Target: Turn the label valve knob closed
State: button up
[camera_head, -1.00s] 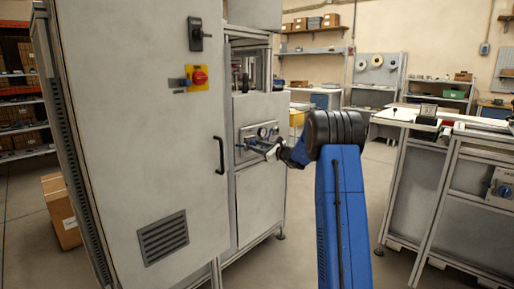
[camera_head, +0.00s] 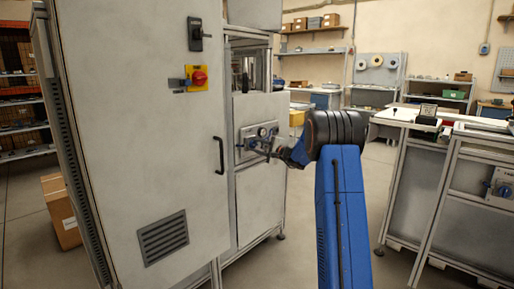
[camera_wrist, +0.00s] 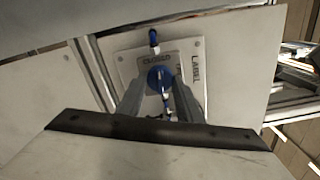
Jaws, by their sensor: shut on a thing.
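The label valve knob (camera_wrist: 158,76) is blue and round, on a pale plate (camera_wrist: 188,57) marked "LABEL", with the word "CLOSED" above the knob in the wrist view. My gripper (camera_wrist: 160,104) is shut on the knob, one finger on each side. The fingers and wrist body hide part of the knob's lower side, and I cannot tell its exact angle. In the head view my gripper (camera_head: 268,153) is at the small valve panel (camera_head: 242,152) on the machine's front; the arm partly hides it.
A large grey cabinet door with a black handle (camera_head: 219,156) stands left of the panel. A red and yellow switch (camera_head: 199,77) sits higher on it. A blue fitting (camera_wrist: 153,38) shows above the knob. Open floor lies between the machine and the right bench (camera_head: 430,189).

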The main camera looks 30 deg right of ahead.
jog(key=shift+f+n, duration=0.1)
jog(key=shift+n, duration=0.9)
jog(key=o, duration=1)
jog(key=shift+o, duration=0.2)
jog(key=v, duration=1.7)
jog(key=shift+s, duration=0.2)
